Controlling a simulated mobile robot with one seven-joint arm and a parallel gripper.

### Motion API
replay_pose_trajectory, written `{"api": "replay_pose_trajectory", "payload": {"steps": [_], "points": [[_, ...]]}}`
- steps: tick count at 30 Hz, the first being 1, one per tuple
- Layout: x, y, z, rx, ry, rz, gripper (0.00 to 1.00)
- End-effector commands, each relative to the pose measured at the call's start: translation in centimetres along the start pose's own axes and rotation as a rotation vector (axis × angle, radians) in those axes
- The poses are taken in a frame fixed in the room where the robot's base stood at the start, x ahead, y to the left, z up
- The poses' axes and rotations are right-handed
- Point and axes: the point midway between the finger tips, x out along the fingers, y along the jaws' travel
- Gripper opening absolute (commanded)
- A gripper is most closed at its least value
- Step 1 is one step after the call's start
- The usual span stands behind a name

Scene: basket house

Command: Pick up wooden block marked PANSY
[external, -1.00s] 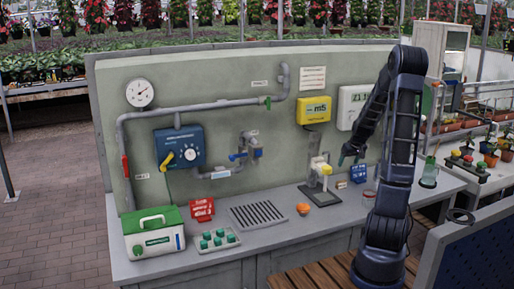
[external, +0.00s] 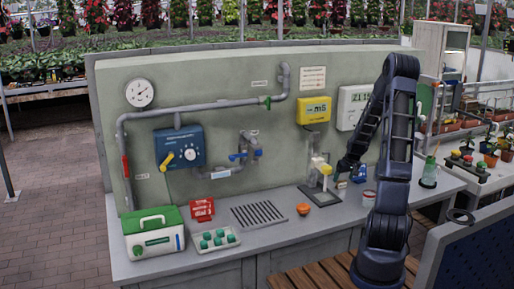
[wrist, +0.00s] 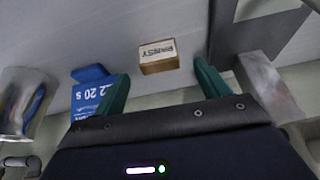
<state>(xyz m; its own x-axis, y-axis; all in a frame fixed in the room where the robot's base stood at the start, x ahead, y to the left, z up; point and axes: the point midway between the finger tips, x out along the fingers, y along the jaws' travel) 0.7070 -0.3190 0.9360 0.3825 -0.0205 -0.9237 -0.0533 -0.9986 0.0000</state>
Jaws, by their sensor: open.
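The wooden block marked PANSY (wrist: 159,57) lies on the grey bench top in the wrist view, its lettering upside down to me. It is small and pale brown with dark letters on a light face. In the external view the block (external: 341,184) shows as a small pale piece just below my gripper (external: 345,170). In the wrist view my gripper (wrist: 158,85) has two green fingers spread apart. The block lies ahead of the gap between them, with neither finger seen touching it.
A clear container (wrist: 20,100) stands farther left. A grey metal stand (wrist: 270,85) is close to the right finger.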

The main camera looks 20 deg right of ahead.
Motion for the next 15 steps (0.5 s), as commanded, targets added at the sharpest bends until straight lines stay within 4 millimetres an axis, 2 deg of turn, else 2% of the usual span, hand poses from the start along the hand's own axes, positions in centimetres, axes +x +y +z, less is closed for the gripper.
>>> {"api": "replay_pose_trajectory", "payload": {"steps": [7,15], "points": [[3.1,0.0,-0.2,0.0,-0.003,-0.002,0.75],[4.2,0.0,-0.2,0.001,0.0,0.001,0.75]]}}
